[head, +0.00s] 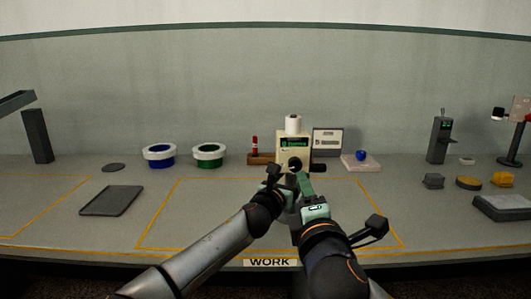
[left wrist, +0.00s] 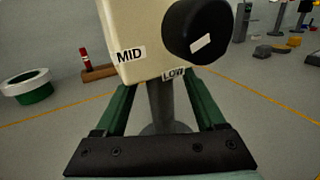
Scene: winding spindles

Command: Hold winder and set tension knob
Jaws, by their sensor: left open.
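The winder (head: 293,145) is a cream box with a green label and a white spool on top, at the back middle of the table. In the left wrist view the winder (left wrist: 150,35) carries MID and LOW labels. Its black tension knob (left wrist: 197,30) has a white mark near the LOW side. My left gripper (left wrist: 160,92) is open, its green fingers on either side of the grey post (left wrist: 162,105) under the box; contact is not clear. My right gripper (head: 303,184) is close in front of the winder; its fingertips overlap the left gripper and knob area.
Blue (head: 159,155) and green (head: 208,155) tubs and a red spindle on a wooden block (head: 260,158) stand left of the winder. A pale pad with a blue piece (head: 361,162) lies right. A dark tray (head: 111,201) is at left. The outlined front area is otherwise clear.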

